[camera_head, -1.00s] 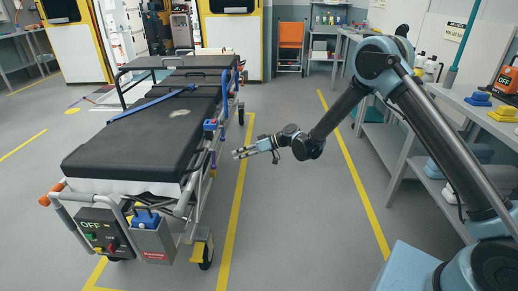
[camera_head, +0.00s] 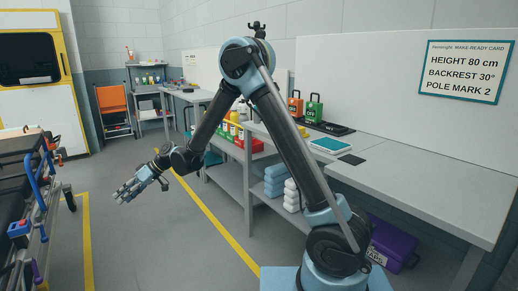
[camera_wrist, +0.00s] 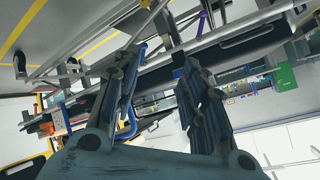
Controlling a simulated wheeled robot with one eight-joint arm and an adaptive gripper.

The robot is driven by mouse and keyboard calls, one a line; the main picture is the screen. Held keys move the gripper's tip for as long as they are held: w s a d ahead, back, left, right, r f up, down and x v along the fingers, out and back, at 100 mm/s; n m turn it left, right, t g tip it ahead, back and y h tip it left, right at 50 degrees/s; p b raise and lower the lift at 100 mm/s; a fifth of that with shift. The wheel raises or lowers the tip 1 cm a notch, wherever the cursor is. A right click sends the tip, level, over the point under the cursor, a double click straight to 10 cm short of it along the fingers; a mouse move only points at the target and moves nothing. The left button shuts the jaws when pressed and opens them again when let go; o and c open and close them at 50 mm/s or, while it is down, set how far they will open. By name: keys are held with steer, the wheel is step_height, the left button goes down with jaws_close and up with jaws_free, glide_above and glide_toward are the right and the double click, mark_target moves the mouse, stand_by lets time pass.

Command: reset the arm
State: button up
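My arm (camera_head: 280,140) rises from its base at the lower right, bends at a high elbow, and reaches down to the left. My gripper (camera_head: 120,190) is at its end, over the open floor just right of the stretcher (camera_head: 12,185). In the wrist view my gripper (camera_wrist: 158,55) has its two dark fingers apart, with nothing between them. Beyond the fingers the wrist view shows the stretcher's metal rails (camera_wrist: 235,40), tilted.
A long workbench (camera_head: 430,180) with a lower shelf runs along the right, close to my arm. Green and orange cases (camera_head: 314,110) stand on it. An orange chair (camera_head: 112,100) is at the back. Floor between stretcher and bench is clear.

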steer(key=w+d+r+m+t, duration=0.1)
steer(key=w+d+r, duration=0.2)
steer(key=d, duration=0.3)
steer(key=w+d+r+m+t+h, duration=0.1)
steer(key=w+d+r, duration=0.1)
steer(key=d, duration=0.4)
steer(key=w+d+r+m+t, duration=0.1)
steer(key=w+d+r, duration=0.2)
steer(key=d, duration=0.3)
steer(key=s+d+r+m+t+h, duration=0.1)
steer(key=d+r+m+h, duration=0.15)
steer(key=d, duration=1.15)
steer(key=s+d+r+m+t+h, duration=0.1)
steer(key=s+d+m+t, duration=0.15)
steer(key=d, duration=1.25)
steer(key=s+d+f+m+h, duration=0.1)
steer(key=s+d+f+m, duration=0.1)
steer(key=s+d, duration=0.3)
steer(key=s+d+f+m+h, duration=0.2)
steer(key=s+d, duration=0.4)
steer(key=d, duration=0.6)
steer(key=s+d+f+m+h, duration=0.2)
steer(key=s+d+f, duration=0.3)
steer(key=d, duration=0.3)
steer(key=shift+s+d+m, duration=0.4)
steer(key=shift+m, duration=0.4)
steer(key=shift+w+f, duration=0.2)
steer(key=shift+w, duration=0.25)
